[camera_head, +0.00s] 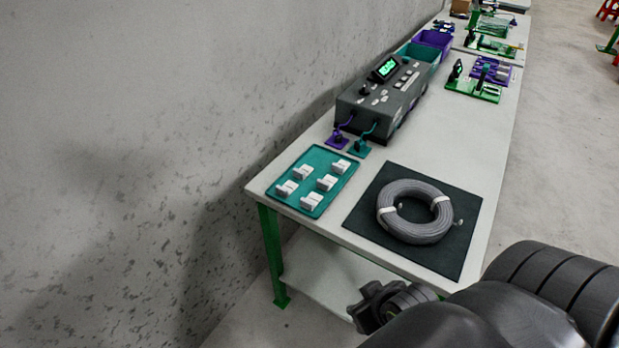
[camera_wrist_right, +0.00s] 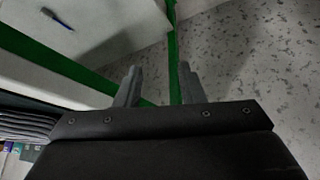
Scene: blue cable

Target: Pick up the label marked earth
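Several small white labels (camera_head: 311,201) stand on a teal tray (camera_head: 318,160) at the near left end of the table. Any marking on them is too small to read, so I cannot tell which is earth. My right gripper (camera_wrist_right: 157,84) is open in the right wrist view, its two fingers apart with nothing between them. No label shows in that view. My right arm comes in at the bottom right of the head view, in front of the table's near edge. My left gripper is in neither view.
A coiled grey cable (camera_head: 385,222) lies on a dark mat (camera_head: 367,212) right of the tray. A dark device (camera_head: 378,103) with a green display stands behind. A wall rises left of the table (camera_head: 473,128). A green table leg (camera_head: 272,255) shows below.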

